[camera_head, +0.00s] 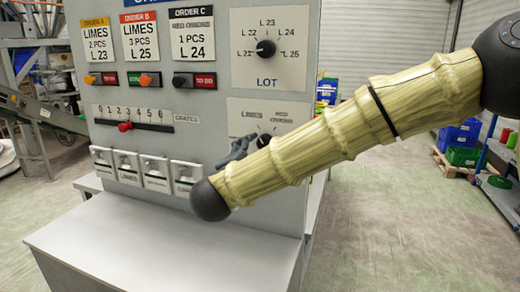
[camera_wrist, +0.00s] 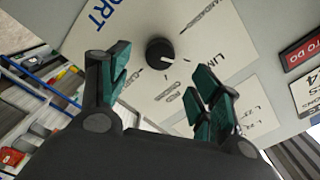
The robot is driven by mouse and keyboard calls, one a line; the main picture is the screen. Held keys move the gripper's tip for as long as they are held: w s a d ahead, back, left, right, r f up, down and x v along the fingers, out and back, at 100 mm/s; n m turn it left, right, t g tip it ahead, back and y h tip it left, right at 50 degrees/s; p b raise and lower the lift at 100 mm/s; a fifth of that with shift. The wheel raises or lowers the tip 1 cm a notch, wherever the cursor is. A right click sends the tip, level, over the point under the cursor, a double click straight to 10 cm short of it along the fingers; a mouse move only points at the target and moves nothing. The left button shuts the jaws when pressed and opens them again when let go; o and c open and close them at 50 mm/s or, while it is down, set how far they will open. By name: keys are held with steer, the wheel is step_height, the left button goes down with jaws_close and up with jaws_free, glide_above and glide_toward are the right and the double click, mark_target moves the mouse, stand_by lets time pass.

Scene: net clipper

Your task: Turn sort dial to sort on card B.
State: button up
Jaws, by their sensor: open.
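The sort dial is a black round knob on a white plate; it shows in the wrist view (camera_wrist: 160,52) and partly, behind my arm, in the head view (camera_head: 264,139). In the wrist view it lies ahead, between and beyond my open fingers. A light mark on it faces the lower right of that picture; the label it points to is unclear. My gripper (camera_wrist: 163,70) is open and empty, and in the head view (camera_head: 237,150) it is before the panel, left of the dial.
A red slider (camera_head: 125,127), several switches (camera_head: 128,167) and cards A (camera_head: 99,40) and C (camera_head: 192,38) fill the left side. A grey ledge (camera_head: 160,235) juts out below the panel.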

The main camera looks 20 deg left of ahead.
steer(key=shift+s+a, duration=0.1)
steer(key=shift+s, duration=2.25)
